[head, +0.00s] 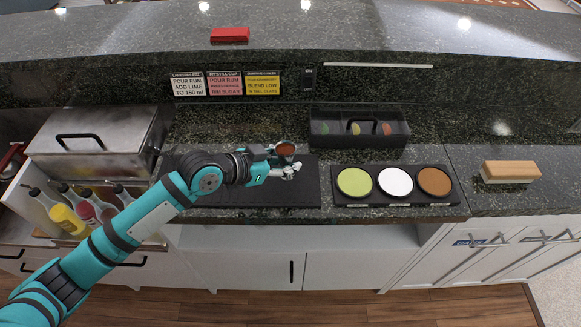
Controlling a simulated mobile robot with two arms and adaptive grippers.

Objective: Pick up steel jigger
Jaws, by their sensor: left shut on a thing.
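My left arm reaches in from the lower left over the dark mat (240,197) on the counter. My left gripper (287,171) is at the mat's right part and is shut on the steel jigger (285,151). The jigger shows as a small cup with a brownish round opening facing up, just behind the fingers. The gripper hides its lower part, so I cannot tell whether it touches the mat. My right gripper is not in view.
A black tray with green, white and brown discs (447,200) lies right of the mat. Behind it stands a dark lidded caddy (318,139). A steel bin (115,130) and several bottles (69,220) stand left. A wood-topped brush (510,171) lies far right.

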